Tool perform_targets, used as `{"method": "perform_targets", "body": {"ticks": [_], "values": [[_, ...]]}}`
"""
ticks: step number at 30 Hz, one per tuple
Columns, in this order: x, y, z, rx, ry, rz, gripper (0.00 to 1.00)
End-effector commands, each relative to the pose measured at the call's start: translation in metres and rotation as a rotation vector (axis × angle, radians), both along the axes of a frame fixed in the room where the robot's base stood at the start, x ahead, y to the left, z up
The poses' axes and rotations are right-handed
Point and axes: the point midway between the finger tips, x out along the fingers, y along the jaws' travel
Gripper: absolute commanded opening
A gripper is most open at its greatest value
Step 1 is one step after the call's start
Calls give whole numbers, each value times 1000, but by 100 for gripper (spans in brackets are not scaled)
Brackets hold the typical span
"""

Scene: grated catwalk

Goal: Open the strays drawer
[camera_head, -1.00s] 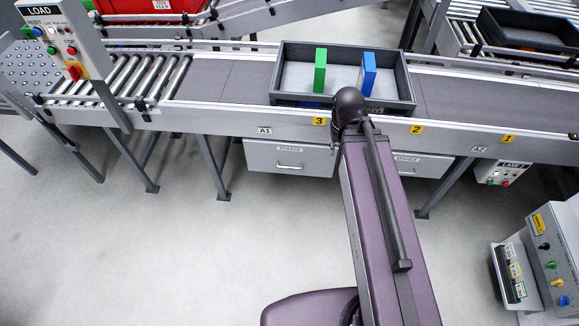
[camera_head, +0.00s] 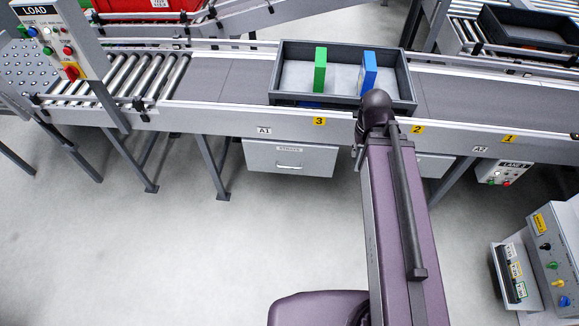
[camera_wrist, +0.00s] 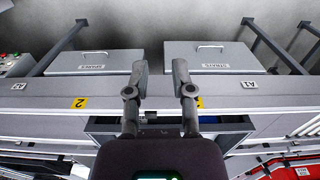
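The strays drawer (camera_head: 270,155) is a grey box front under the conveyor, with a label and a bar handle (camera_head: 289,166). It looks shut. In the wrist view, which is upside down, the strays drawer (camera_wrist: 235,58) is right of centre with its handle (camera_wrist: 210,46) at its far edge. My gripper (camera_wrist: 161,66) is open and empty, its two fingers apart. In that view it lies left of the strays handle, between the two drawers. In the head view my arm hides the gripper.
The spares drawer (camera_wrist: 92,63) is beside it, partly behind my arm in the head view (camera_head: 432,166). A grey tray (camera_head: 410,85) with a green block (camera_head: 320,70) and a blue block (camera_head: 368,73) sits on the conveyor. Support legs (camera_head: 213,168) flank the drawers. The floor in front is clear.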

Motion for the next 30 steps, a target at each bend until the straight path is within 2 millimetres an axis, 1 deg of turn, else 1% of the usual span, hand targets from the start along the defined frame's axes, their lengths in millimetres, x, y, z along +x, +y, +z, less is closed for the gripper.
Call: {"method": "perform_targets", "body": {"ticks": [5,8,11,14,20,30], "values": [[3,1,-4,0,-1,13,31],[8,4,-12,-2,-5,37,31],[16,9,-24,-3,-10,76,31],[28,16,-40,-6,-16,136,31],[57,35,-78,-15,-34,302,31],[106,75,-144,-38,-64,610,31]]}}
